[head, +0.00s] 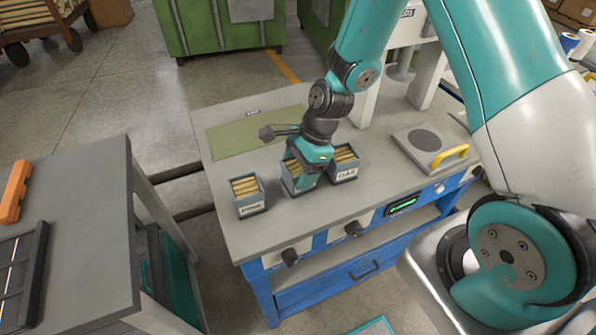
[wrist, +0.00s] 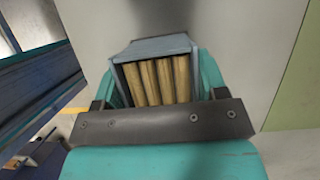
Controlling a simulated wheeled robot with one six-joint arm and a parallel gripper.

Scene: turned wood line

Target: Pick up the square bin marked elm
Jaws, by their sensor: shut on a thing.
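My gripper (head: 305,178) reaches down over the middle of three square grey-blue bins on the workbench. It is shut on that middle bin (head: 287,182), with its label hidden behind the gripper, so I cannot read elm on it. In the wrist view the bin (wrist: 155,47) sits between my two teal fingers and holds several upright light wooden rods. It looks upright; I cannot tell whether it touches the bench. The bin marked PINE (head: 250,208) stands apart to the left. The bin marked OAK (head: 344,174) stands close on the right.
The grey workbench (head: 300,225) has a green mat (head: 245,133) behind the bins. A grey plate device with a yellow handle (head: 450,155) is at the right. A separate grey table (head: 95,215) stands left across a gap. The bench top is clear between the PINE bin and the front edge.

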